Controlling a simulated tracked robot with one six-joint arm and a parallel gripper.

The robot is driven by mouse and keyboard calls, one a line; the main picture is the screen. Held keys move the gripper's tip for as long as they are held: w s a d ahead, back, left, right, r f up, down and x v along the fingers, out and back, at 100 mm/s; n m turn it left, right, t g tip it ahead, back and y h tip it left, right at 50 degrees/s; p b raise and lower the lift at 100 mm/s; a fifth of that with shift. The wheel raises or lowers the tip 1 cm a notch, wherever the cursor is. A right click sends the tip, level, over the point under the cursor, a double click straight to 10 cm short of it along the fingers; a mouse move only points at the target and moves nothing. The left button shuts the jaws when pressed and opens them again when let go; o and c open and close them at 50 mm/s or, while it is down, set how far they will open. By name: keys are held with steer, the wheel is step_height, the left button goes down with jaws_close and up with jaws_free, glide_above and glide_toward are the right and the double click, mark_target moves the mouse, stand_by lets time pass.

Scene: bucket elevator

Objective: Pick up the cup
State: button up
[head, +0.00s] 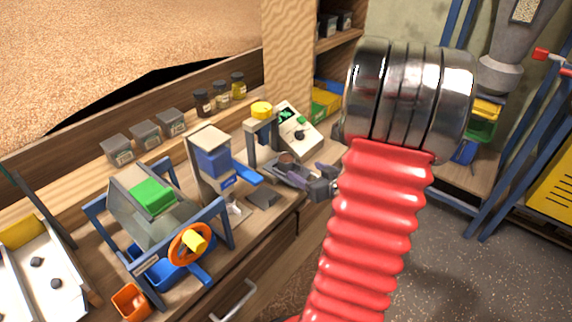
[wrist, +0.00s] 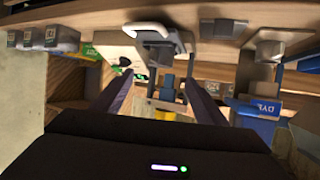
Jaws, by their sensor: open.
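A small round brownish cup (head: 286,159) appears to stand at the base of the post with the yellow cap (head: 262,110), beside the sloped control panel. My gripper (head: 297,172) is open close to it, on its right and front side. In the wrist view the two dark fingers of my gripper (wrist: 159,78) stand apart with nothing clearly held between them. A grey metal shape (wrist: 158,35) lies beyond the fingertips in that view; I cannot tell whether it is the cup. The fingers partly hide the cup's surroundings in the head view.
The sloped control panel (head: 299,128) stands just behind. A blue-fronted machine (head: 211,158) and a blue-framed crank machine with an orange wheel (head: 190,243) stand to the left. Small jars (head: 220,93) line the back ledge. Open floor (head: 480,270) is at the right.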

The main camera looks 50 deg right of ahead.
mark_target(295, 164)
steer(key=shift+w, duration=0.15)
steer(key=x, duration=0.8)
steer(key=shift+w+f, duration=0.1)
steer(key=shift+d, duration=0.1)
steer(key=shift+x, duration=2.7)
steer(key=shift+c, duration=0.7)
steer(key=c, duration=1.1)
